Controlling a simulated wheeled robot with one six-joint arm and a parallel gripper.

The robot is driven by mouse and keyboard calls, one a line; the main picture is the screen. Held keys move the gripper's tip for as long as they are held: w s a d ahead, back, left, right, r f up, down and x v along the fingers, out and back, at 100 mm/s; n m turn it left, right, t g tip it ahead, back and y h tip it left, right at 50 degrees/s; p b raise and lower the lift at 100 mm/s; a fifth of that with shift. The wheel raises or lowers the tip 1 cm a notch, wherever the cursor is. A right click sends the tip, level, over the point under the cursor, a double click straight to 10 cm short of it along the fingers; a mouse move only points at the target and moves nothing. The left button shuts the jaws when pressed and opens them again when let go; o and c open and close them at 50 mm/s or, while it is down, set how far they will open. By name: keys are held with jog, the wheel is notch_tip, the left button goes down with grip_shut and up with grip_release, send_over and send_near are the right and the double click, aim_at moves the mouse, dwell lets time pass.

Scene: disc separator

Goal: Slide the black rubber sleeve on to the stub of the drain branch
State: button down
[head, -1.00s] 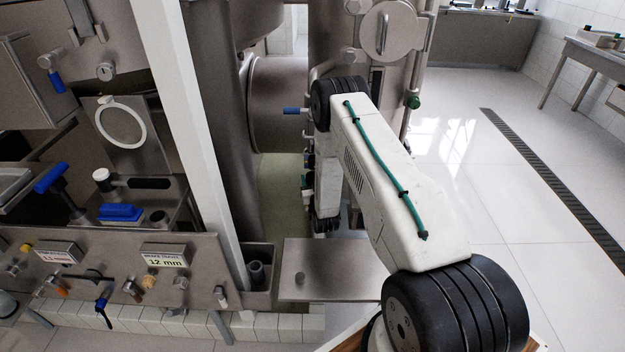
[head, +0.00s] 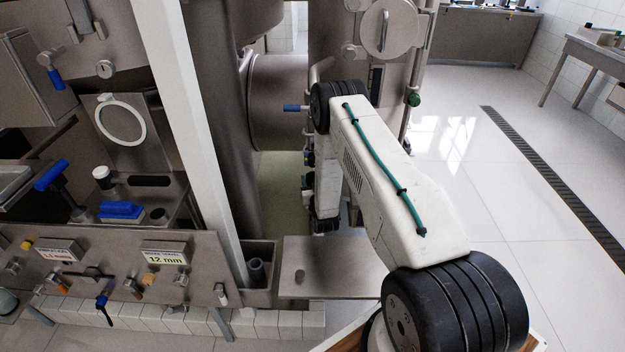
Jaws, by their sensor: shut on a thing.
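My arm reaches away from the camera, and its far wrist (head: 325,205) hangs down beside the large steel vessel column. The wrist's lower end is partly covered by my own arm. My gripper's fingertips do not show. I cannot make out the black rubber sleeve or the stub of the drain branch; that area is hidden behind my arm or too small to tell.
A steel plate (head: 335,268) lies below the wrist. A small open steel box (head: 272,300) holds a dark grey cylinder (head: 257,271). A pale post (head: 190,130) rises left of the column (head: 335,45). A control panel (head: 110,262) is at left. Open tiled floor (head: 465,160) lies right.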

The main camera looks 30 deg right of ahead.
jog(key=shift+f, duration=0.25)
jog(key=shift+f, duration=0.35)
jog(key=shift+f, duration=0.15)
jog(key=c, duration=0.6)
grip_release()
jog(key=shift+f, duration=0.1)
jog(key=shift+v, duration=6.4)
